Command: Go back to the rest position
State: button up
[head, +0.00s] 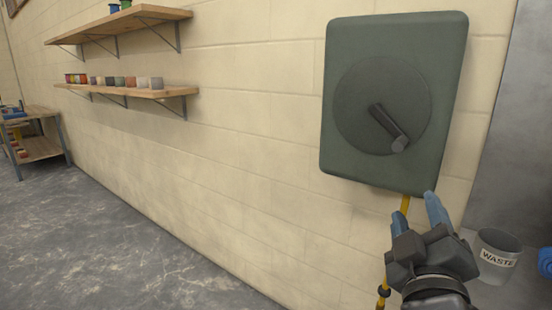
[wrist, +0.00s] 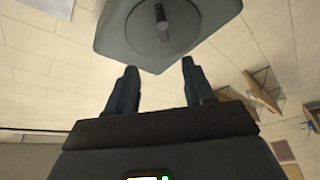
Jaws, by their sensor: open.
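My gripper (head: 416,208) is at the lower right of the head view, just below a dark green wall box. Its blue-grey fingers point up and are apart, with nothing between them. In the wrist view the open fingers (wrist: 158,88) show the same, with the box beyond them. The green box (head: 340,60) is fixed to the wall and carries a round disc with a crank handle (head: 388,125). The box also shows at the top of the wrist view (wrist: 215,12). The gripper appears apart from the handle.
A yellow hose (head: 405,204) hangs below the box, partly behind my gripper. A grey waste bin (head: 496,258) stands right of the gripper. Two wall shelves (head: 140,93) hold small pots and spools. A workbench (head: 38,115) stands far left. The floor at left is clear.

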jog(key=s+f+g+y, duration=0.3)
jog(key=s+f+y, duration=0.3)
jog(key=s+f, duration=1.15)
jog(key=s+m+g, duration=0.2)
jog(key=s+m, duration=0.5)
jog(key=s, duration=1.5)
jog(key=shift+s+d, duration=0.25)
